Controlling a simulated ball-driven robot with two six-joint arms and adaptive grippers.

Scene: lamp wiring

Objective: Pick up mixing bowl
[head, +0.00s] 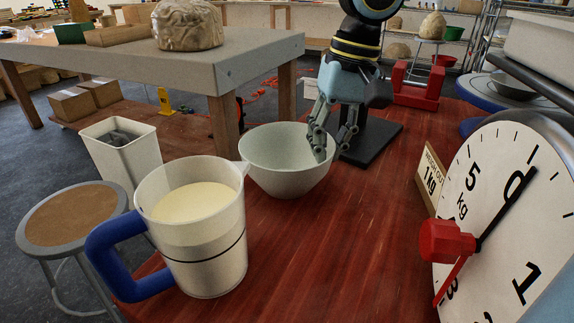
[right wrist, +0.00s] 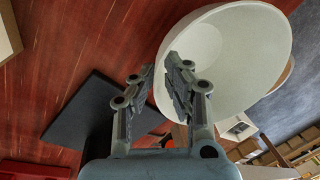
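The white mixing bowl (head: 278,178) stands upright on the red-brown wooden bench, right of the measuring jug. In the right wrist view the bowl (right wrist: 245,60) fills the upper right. My right gripper (head: 331,150) reaches down at the bowl's right rim. One finger is inside the bowl and the other is outside, with the rim between them. In the right wrist view the right gripper's fingertips (right wrist: 161,68) stand apart on either side of the wall; firm contact on both sides is not visible. My left gripper is not in view.
A clear measuring jug (head: 196,235) with a blue handle and pale contents stands close to the bowl's left. A large dial scale (head: 500,200) and a 1 kg sign (head: 431,178) are at the right. A black plate (head: 378,140) lies behind the gripper. The front middle bench is clear.

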